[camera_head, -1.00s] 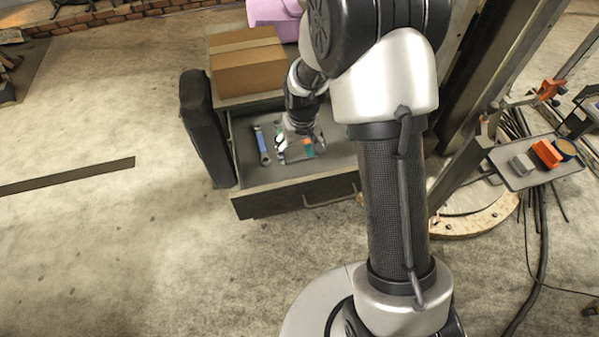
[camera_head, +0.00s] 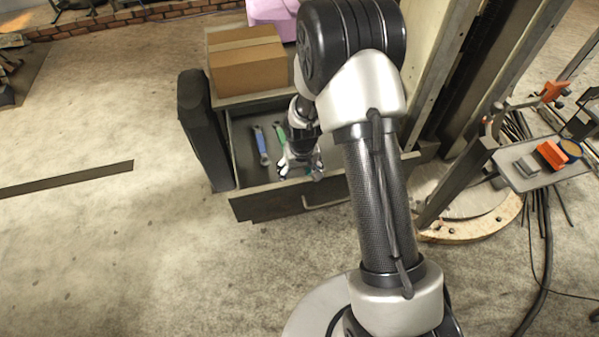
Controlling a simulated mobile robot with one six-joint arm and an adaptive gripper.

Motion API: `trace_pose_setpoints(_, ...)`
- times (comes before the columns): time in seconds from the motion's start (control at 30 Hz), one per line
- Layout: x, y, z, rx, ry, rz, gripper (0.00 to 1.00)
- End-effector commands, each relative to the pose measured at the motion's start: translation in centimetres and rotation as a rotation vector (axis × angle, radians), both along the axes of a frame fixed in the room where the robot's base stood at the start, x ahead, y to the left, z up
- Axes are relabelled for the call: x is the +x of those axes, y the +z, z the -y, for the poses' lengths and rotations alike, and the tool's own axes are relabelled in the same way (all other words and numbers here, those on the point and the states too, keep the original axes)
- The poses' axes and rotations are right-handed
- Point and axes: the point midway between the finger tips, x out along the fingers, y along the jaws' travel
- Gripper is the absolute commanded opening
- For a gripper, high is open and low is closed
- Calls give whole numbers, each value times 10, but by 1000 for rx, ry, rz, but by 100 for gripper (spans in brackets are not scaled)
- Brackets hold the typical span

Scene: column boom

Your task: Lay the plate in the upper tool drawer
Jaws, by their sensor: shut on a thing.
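The open tool drawer (camera_head: 268,206) is pulled out toward the camera below the cabinet top. My gripper (camera_head: 301,174) points down over the front middle part of the drawer, near its front wall. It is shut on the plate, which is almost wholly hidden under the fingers. Only a small teal patch shows by the fingertips. Whether the plate touches the drawer floor I cannot tell. A blue wrench (camera_head: 261,145) lies in the drawer to the left of my gripper. A green-handled tool (camera_head: 280,136) lies between the wrench and my gripper, partly hidden.
A cardboard box (camera_head: 248,66) stands on the cabinet top behind the drawer. A tall black case (camera_head: 203,130) stands against the drawer's left side. My arm hides the drawer's right part. At right, a small tray (camera_head: 527,177) holds orange and grey items.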

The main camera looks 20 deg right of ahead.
Motion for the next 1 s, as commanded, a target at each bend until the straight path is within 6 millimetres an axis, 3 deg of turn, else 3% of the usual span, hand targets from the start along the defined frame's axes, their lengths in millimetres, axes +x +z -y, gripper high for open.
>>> trace_pose_setpoints(0.17, 1, -4, 0, 0, 0, 1, 33)
trace_pose_setpoints(0.2, 0, -4, 0, 0, 0, -1, 77)
trace_pose_setpoints(0.4, 0, -3, 0, 0, 0, -1, 90)
trace_pose_setpoints(0.5, 0, -3, 0, 0, 0, -1, 95)
trace_pose_setpoints(0.83, 0, -2, 0, 0, 0, -1, 95)
trace_pose_setpoints(1.0, -1, 12, 0, 0, 0, 1, 95)
